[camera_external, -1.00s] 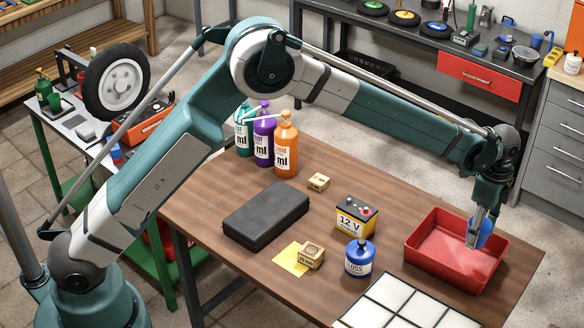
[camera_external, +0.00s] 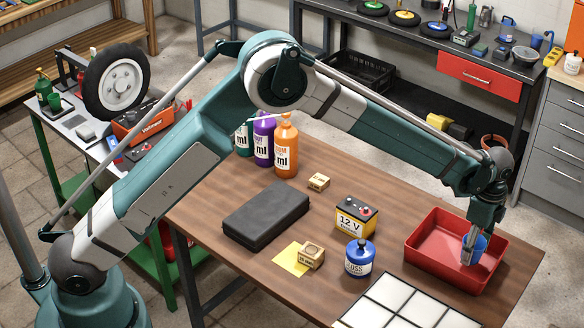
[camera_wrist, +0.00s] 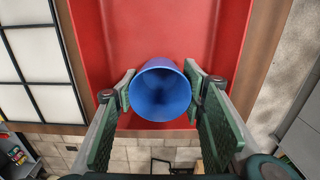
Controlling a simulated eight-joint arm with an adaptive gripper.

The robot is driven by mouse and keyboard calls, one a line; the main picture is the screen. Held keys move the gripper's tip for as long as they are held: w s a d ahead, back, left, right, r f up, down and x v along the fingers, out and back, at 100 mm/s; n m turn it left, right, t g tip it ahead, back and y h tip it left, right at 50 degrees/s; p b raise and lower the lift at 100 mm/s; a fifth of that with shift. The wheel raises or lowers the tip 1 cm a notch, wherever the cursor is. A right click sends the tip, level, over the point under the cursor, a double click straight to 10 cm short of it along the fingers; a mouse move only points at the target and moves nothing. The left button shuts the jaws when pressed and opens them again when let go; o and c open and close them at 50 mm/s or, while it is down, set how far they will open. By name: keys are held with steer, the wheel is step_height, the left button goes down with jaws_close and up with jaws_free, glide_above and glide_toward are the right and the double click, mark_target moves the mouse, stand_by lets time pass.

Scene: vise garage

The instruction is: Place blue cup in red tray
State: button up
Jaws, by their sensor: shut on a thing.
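The blue cup (camera_external: 480,246) is upright within the walls of the red tray (camera_external: 424,267), in its right part. My gripper (camera_external: 472,250) points down over the tray and is shut on the cup. In the wrist view the cup (camera_wrist: 160,93) shows from above, with its open mouth up, between the two green fingers of my gripper (camera_wrist: 160,98). The red tray floor (camera_wrist: 150,40) lies behind it. I cannot tell whether the cup's base touches the tray floor.
A white grid panel (camera_external: 400,305) lies in front of the tray. A battery (camera_external: 356,217), a blue bottle (camera_external: 359,260) and a black case (camera_external: 266,214) stand to the left on the table. The rest of the tray is empty.

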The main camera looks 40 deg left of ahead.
steer(key=shift+f, duration=1.35)
steer(key=shift+f, duration=0.25)
steer(key=o, duration=0.8)
steer(key=shift+r, duration=0.1)
steer(key=shift+r, duration=0.15)
step_height(320, 180, up, 12)
steer(key=shift+p, duration=0.4)
